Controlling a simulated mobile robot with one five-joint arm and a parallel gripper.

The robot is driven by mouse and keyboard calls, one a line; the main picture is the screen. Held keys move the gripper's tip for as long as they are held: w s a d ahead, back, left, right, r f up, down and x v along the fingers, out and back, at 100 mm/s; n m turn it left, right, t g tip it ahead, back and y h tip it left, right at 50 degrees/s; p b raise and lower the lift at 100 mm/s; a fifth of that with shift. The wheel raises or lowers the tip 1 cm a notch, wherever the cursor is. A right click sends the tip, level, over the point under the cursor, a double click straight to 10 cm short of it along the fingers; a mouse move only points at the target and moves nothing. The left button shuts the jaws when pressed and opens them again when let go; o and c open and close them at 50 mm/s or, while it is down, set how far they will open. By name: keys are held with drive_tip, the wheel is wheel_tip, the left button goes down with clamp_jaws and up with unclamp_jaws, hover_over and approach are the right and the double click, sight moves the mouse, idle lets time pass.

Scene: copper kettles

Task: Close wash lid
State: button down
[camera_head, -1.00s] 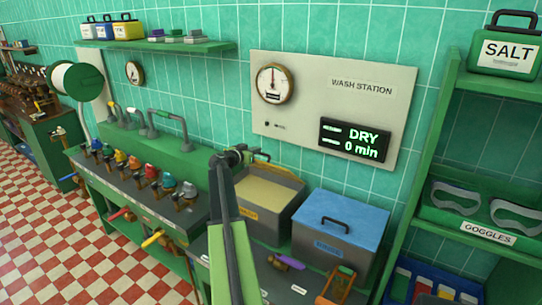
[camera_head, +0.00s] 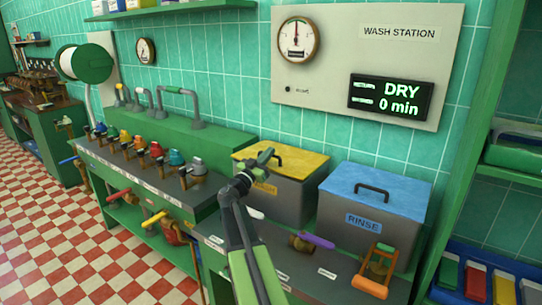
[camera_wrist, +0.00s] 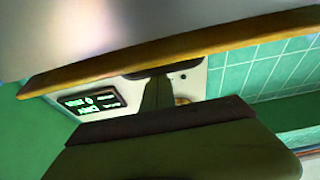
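The wash tub (camera_head: 290,203) is a grey box with a yellow label on the counter below the wash station panel. Its yellow lid (camera_head: 308,164), with a dark handle, lies flat over the top and looks shut. My gripper (camera_head: 267,157) is at the lid's left part, beside the handle in the picture; whether it touches is unclear. In the wrist view, a yellow edge, likely the lid's (camera_wrist: 170,48), crosses close in front of the camera, with dark green gripper parts below. The finger gap does not show clearly.
A grey rinse tub (camera_head: 362,222) with a blue lid stands close on the right. A purple-handled tool (camera_head: 317,241) and an orange-handled tool (camera_head: 374,272) lie in front. Several coloured valves (camera_head: 155,150) line the left counter. The panel display (camera_head: 391,98) reads DRY, 0 min.

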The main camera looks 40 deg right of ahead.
drive_tip(key=shift+w+a+f+b, duration=0.2)
drive_tip(key=shift+a+f+b, duration=0.35)
drive_tip(key=shift+f, duration=0.35)
drive_tip(key=shift+a+f, duration=0.15)
drive_tip(key=shift+a, duration=0.2)
drive_tip(key=shift+w+a+t+b, duration=0.1)
drive_tip(key=shift+t+b, duration=0.2)
wheel_tip(320, 180, up, 4)
drive_tip(key=p, duration=0.5)
drive_tip(key=f+b+v, duration=0.1)
drive_tip(key=b+v, duration=0.4)
drive_tip(key=v, duration=0.5)
drive_tip(key=shift+f+b, duration=0.3)
drive_tip(key=shift+f, duration=0.05)
